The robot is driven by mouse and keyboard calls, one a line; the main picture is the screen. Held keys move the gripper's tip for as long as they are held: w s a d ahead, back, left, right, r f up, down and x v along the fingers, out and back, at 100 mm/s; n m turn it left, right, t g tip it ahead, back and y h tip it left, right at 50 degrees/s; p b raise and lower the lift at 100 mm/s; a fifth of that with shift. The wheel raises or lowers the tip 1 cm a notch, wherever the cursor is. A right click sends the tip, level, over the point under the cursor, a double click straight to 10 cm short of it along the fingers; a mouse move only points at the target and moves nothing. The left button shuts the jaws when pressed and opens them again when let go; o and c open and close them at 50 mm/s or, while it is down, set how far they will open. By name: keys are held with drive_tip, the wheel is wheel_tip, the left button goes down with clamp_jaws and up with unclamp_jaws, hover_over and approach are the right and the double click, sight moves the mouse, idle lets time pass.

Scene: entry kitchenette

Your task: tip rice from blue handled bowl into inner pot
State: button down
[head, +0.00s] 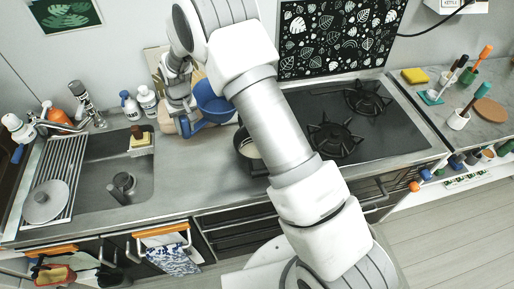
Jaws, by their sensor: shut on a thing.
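The blue handled bowl (214,104) is over the back of the counter, between the sink and the stove. My gripper (186,121) is to its left, shut on the bowl's blue handle. I cannot make out any rice in the bowl, and its exact tilt and height are hard to judge. A dark round pot (246,155), pale inside, stands on the counter to the right of and nearer than the bowl, and looks like the inner pot. My forearm hides its right part.
The sink (122,180) lies left, with a drying rack (55,180). Bottles (131,106) and a beige round item (165,119) stand near my gripper. The stove (345,125) is right of my arm. The counter between sink and pot is clear.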

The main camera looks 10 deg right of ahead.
sight(182, 117)
drive_tip(key=shift+r+p, duration=0.6)
drive_tip(key=shift+r, duration=2.45)
